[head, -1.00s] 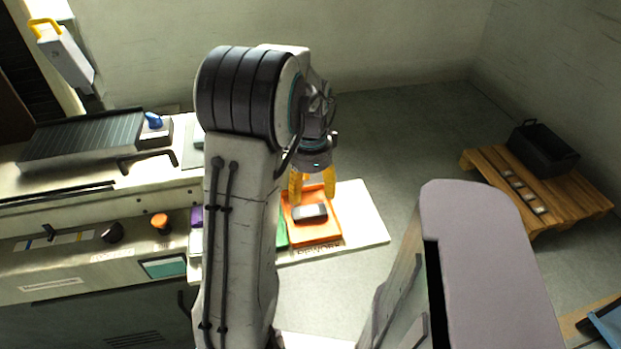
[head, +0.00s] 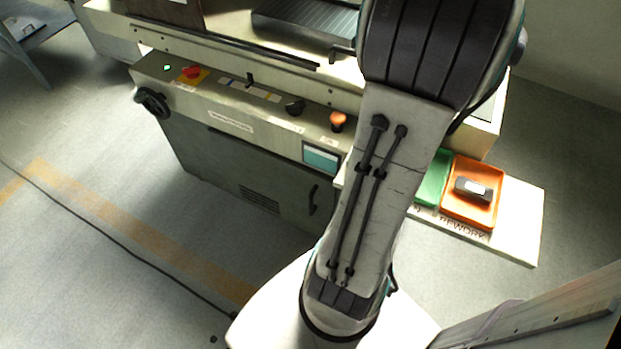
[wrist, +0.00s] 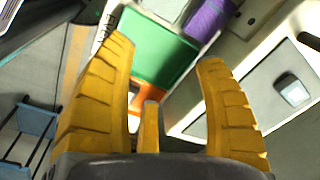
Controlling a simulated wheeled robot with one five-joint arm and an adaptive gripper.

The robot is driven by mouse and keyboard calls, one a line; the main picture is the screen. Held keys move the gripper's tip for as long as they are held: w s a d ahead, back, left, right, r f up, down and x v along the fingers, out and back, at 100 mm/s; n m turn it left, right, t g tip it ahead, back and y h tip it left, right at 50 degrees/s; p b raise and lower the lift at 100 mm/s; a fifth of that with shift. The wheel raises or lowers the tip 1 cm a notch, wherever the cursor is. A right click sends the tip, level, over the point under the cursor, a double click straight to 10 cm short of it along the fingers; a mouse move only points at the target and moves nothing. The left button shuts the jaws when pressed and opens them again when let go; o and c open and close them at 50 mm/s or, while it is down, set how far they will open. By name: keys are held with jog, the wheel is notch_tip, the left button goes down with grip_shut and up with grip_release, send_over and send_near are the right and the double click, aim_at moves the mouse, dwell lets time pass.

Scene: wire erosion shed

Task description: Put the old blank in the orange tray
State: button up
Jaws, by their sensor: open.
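The orange tray (head: 480,168) lies on a pale board at the right of the head view. A dark block with a pale patch on top (head: 473,190), which looks like the old blank, rests inside it. My gripper is hidden behind my arm in the head view. In the wrist view my gripper (wrist: 165,52) has its yellow fingers spread, and I see nothing held between them. The block is mostly hidden there.
A green tray (head: 432,182) sits left of the orange one; it also shows in the wrist view (wrist: 150,45). A purple item (wrist: 208,18) lies near it. The machine (head: 240,165) with knobs stands at the left. Open floor (head: 110,215) lies in front of it.

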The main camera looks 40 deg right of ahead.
jog(key=w+a+r+n+t, duration=0.1)
jog(key=w+a+n, duration=0.3)
jog(key=a+n, duration=0.5)
jog(key=w+a+r+n+t, duration=0.1)
jog(key=w+a+n, duration=0.4)
jog(key=a, duration=0.8)
jog(key=s+a+f+n+y, duration=0.1)
jog(key=s+a+n, duration=0.3)
jog(key=a+n, duration=0.4)
jog(key=shift+a+f+t, duration=0.15)
jog(key=shift+a+t, duration=0.1)
jog(key=shift+t, duration=0.15)
